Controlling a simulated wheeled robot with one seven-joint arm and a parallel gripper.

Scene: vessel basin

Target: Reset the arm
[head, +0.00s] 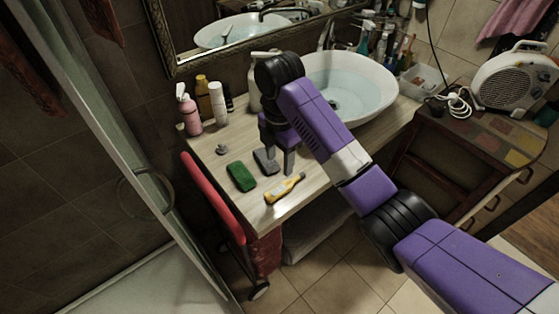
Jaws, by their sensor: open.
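My arm reaches in from the lower right in the head view, over the wooden counter (240,176). My gripper (278,164) points down, open, just above the counter in front of the basin. A grey block-like item (264,161) lies right beside the fingers; I cannot tell whether they touch it. A green sponge (241,176) lies to the left, and a yellow tool-like item (285,189) lies nearer the front edge. My arm hides part of the counter.
A white basin (377,84) holding water stands behind my arm. Bottles, including a pink one (188,113), stand at the counter's back left. A fan heater (516,82) sits on a cabinet at right.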

